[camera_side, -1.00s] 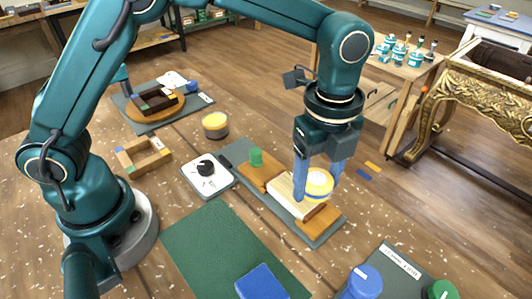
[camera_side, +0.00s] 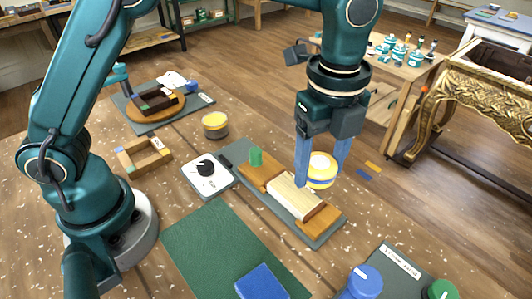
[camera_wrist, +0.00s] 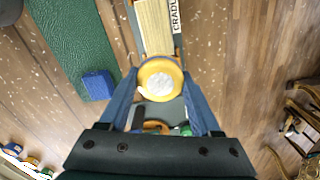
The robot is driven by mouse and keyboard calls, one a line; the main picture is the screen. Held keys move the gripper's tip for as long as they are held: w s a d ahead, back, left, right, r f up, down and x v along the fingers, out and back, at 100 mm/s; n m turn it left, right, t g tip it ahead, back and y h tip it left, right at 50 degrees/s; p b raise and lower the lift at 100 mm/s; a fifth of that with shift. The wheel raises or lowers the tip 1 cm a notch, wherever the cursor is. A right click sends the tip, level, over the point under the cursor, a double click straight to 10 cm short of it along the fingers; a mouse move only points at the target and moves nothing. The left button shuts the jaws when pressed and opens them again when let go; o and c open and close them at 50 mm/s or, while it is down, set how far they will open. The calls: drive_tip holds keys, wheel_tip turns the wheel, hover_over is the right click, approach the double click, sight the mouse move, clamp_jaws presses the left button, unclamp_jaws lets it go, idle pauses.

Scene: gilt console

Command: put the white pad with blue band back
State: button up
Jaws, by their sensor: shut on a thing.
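A round pad with a blue band (camera_side: 321,171) is between the two blue fingers of my gripper (camera_side: 320,178). Its top is yellow with a whitish centre, and its side is pale above the band. In the wrist view the pad (camera_wrist: 160,79) sits between the fingertips, its pale middle facing the camera. My gripper is shut on it and holds it above the far side of the cradle, near the pale wooden block (camera_side: 294,196). The cradle's grey base (camera_side: 240,155) carries orange-brown wooden end pieces. The underside of the pad is hidden.
A second yellow-topped pad (camera_side: 215,124) with a dark side stands farther back. A white dial box (camera_side: 207,176), a green mat (camera_side: 215,245) and a blue block (camera_side: 261,282) lie nearby. A green peg (camera_side: 255,157) stands on the cradle. Blue and green knobs are at front right.

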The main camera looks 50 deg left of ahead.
drive_tip(key=shift+m, duration=0.3)
drive_tip(key=shift+s+a+f+m, duration=0.35)
drive_tip(key=shift+s+a, duration=0.1)
drive_tip(key=shift+a, duration=0.1)
drive_tip(key=shift+s+a+f+m, duration=0.25)
drive_tip(key=shift+s+a+m, duration=0.15)
drive_tip(key=shift+a, duration=0.1)
drive_tip(key=s+a+r+n, duration=0.1)
drive_tip(key=s+a, duration=0.4)
drive_tip(key=a, duration=0.3)
drive_tip(key=s+a+r+n, duration=0.1)
drive_tip(key=s+a+n, duration=0.1)
drive_tip(key=s+a, duration=0.5)
hover_over(223, 237)
wheel_tip(223, 237, down, 8)
drive_tip(key=shift+r, duration=0.25)
drive_tip(key=shift+f, duration=1.95)
drive_tip(key=shift+f, duration=0.2)
